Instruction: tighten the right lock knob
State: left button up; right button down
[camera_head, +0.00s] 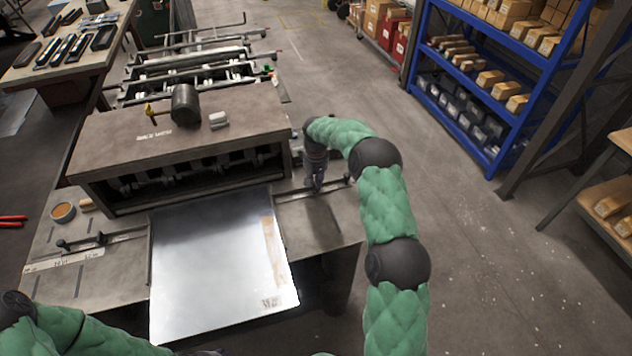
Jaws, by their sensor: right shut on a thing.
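My right gripper (317,187) points down at the bar (293,194) on the right side of the machine bed. It is shut on the right lock knob, which the fingers mostly hide. The left lock knob (100,238) stands on the matching bar at the left. A shiny metal sheet (215,265) lies flat on the bed between the two bars. My left arm crosses the bottom left corner, and its gripper is out of the picture.
The machine's brown housing (180,135) rises behind the sheet, with a dark cylinder (185,105) on top. A blue shelf (490,75) with boxes stands at the back right. The floor right of my arm is clear.

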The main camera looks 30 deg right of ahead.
dwell(0.3)
jog(key=c, duration=1.2)
grip_release()
jog(key=shift+r, duration=0.1)
notch_tip(320, 180, up, 12)
jog(key=shift+f, duration=0.1)
